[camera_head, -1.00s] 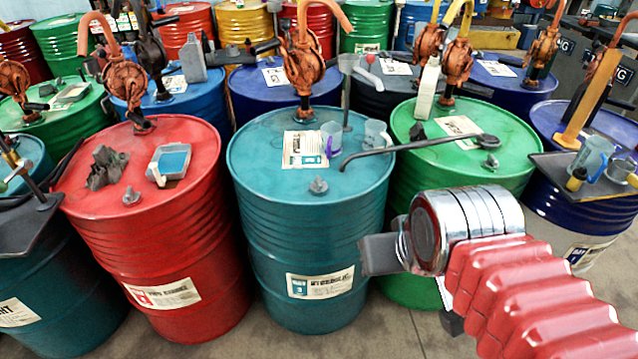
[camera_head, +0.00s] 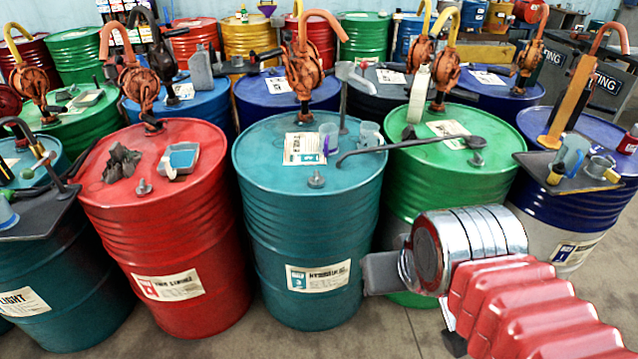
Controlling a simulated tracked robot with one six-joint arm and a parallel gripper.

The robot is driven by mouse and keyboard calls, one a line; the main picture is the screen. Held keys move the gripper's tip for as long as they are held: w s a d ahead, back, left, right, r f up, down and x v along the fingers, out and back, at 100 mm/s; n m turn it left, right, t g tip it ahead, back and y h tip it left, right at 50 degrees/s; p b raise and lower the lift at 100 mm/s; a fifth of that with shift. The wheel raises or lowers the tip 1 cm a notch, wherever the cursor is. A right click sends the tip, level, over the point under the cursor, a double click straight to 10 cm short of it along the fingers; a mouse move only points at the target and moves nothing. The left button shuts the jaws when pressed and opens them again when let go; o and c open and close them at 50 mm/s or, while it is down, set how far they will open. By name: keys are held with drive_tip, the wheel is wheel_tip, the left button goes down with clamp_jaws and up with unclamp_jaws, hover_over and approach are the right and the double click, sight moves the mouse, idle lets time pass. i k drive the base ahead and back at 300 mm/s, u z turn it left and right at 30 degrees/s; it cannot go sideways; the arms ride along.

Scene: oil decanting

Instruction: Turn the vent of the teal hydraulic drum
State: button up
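The teal hydraulic drum (camera_head: 310,225) stands upright in the middle, with a white label on its front. Its vent (camera_head: 316,180) is a small grey knob on the top near the front rim. An orange hand pump (camera_head: 305,70) rises from the back of the lid. My gripper (camera_head: 382,272) is at the right, in front of the green drum, below the level of the teal drum's lid and apart from the vent. Only a grey block-like end of it shows past the silver wrist, so its finger opening cannot be made out.
A paper sheet (camera_head: 305,148), a clear jug (camera_head: 328,138) and another jug (camera_head: 370,134) stand on the teal lid. A long dark lever (camera_head: 410,145) reaches over the green drum (camera_head: 455,185). A red drum (camera_head: 165,230) stands close on the left. Bare floor shows in front.

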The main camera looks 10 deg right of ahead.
sight(318, 181)
drive_tip(key=k, duration=1)
drive_tip(key=z, duration=0.1)
drive_tip(key=i, duration=1.25)
drive_tip(key=u, duration=0.65)
drive_tip(key=i, duration=0.85)
drive_tip(key=u, duration=0.6)
